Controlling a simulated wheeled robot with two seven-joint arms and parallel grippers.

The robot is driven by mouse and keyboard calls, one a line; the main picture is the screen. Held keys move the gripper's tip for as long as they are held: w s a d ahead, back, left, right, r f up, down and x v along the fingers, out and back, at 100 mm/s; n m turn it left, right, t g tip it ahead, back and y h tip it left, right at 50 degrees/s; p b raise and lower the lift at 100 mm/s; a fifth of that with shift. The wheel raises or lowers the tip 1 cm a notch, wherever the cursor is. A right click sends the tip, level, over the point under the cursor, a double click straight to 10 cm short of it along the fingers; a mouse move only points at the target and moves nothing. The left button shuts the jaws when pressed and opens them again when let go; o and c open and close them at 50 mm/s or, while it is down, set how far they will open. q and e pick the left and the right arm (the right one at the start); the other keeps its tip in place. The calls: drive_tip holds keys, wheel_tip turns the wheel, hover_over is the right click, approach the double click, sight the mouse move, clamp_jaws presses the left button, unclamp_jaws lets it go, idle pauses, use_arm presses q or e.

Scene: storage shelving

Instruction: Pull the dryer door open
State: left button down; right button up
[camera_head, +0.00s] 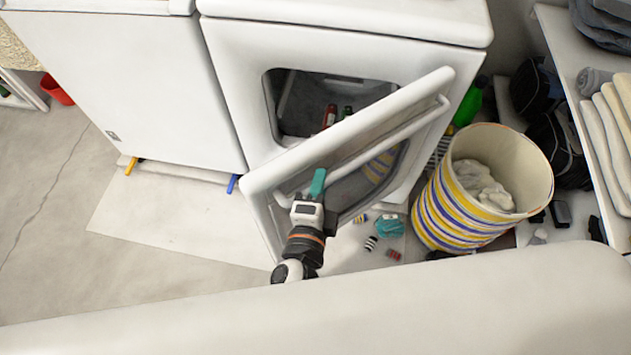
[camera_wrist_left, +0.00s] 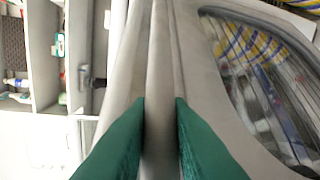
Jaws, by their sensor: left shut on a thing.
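The white dryer (camera_head: 345,45) stands at the top middle of the head view. Its door (camera_head: 262,180) is swung well out from the body, and the dark drum opening (camera_head: 300,100) shows behind it. A long bar handle (camera_head: 400,133) runs along the door. My left gripper (camera_head: 314,190), with green fingers, is at the near lower end of the handle. In the left wrist view the green fingers (camera_wrist_left: 160,125) are on both sides of the handle bar (camera_wrist_left: 159,70), shut on it. The door's dark window (camera_wrist_left: 260,80) is to the right. My right gripper is not seen.
A striped basket (camera_head: 435,215) with white cloth stands right of the door. Small items, including a teal bundle (camera_head: 388,226), lie on the floor below the door. A shelf (camera_head: 575,90) with folded towels is at the right. Open floor (camera_head: 60,220) lies at the left.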

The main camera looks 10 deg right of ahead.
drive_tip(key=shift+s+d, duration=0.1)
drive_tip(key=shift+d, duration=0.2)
use_arm(q)
drive_tip(key=c, duration=1.3)
unclamp_jaws()
drive_tip(key=shift+c, duration=0.2)
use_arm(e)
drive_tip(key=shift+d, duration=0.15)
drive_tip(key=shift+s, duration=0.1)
